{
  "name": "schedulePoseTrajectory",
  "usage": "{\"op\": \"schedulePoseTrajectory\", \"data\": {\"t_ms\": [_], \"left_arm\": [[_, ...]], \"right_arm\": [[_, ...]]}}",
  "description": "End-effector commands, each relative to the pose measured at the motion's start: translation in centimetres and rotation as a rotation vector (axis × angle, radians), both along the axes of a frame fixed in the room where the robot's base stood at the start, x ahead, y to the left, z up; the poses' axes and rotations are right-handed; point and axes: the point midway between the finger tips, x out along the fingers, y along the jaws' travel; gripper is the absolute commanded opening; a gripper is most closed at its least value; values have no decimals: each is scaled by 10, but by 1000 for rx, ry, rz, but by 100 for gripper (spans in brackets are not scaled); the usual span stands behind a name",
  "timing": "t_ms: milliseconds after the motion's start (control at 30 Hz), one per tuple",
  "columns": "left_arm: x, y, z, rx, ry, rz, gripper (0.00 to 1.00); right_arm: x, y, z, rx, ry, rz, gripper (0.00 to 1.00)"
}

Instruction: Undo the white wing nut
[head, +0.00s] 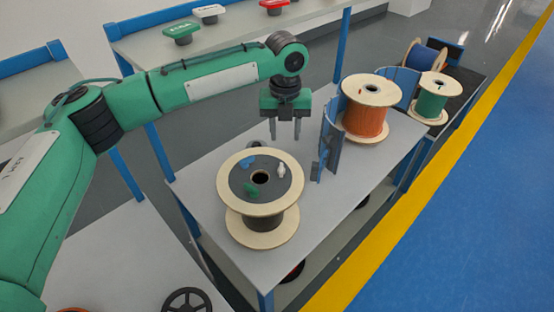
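The white wing nut (281,170) sits on the dark top face of the near cable spool (260,228), right of its centre hole. A blue wing nut (247,162) and a green wing nut (251,189) sit on the same face. My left gripper (285,138) points down, above and beyond the spool's far right edge. Its two fingers are apart with nothing between them. It does not touch the white wing nut. My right gripper is not in view.
The spool stands on a grey table (350,205). A blue curved bracket (330,138) stands to its right, near an orange cable spool (367,108). A green cable spool (432,98) is farther right. Signs, including a green one (181,29), stand on a back shelf.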

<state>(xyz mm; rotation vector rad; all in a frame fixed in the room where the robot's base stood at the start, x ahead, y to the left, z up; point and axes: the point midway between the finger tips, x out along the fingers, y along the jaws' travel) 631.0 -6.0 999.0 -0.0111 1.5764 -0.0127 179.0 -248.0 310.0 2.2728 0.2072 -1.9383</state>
Motion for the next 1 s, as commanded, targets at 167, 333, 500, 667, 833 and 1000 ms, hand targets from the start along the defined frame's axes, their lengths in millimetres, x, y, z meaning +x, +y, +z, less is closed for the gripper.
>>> {"op": "schedulePoseTrajectory", "data": {"t_ms": [167, 333, 500, 667, 833, 1000], "left_arm": [[7, 7, 9, 16, -4, -19, 40], [7, 7, -10, 17, -2, -20, 40], [7, 7, -46, 17, -2, -19, 40], [7, 7, -80, 18, -2, -19, 40], [7, 7, -108, 16, -3, -19, 40], [7, 7, -123, 15, -4, -19, 40]], "right_arm": [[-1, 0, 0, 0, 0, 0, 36], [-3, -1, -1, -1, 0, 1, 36], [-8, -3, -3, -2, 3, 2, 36], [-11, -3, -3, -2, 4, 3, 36], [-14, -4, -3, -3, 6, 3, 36], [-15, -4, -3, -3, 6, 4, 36]]}}
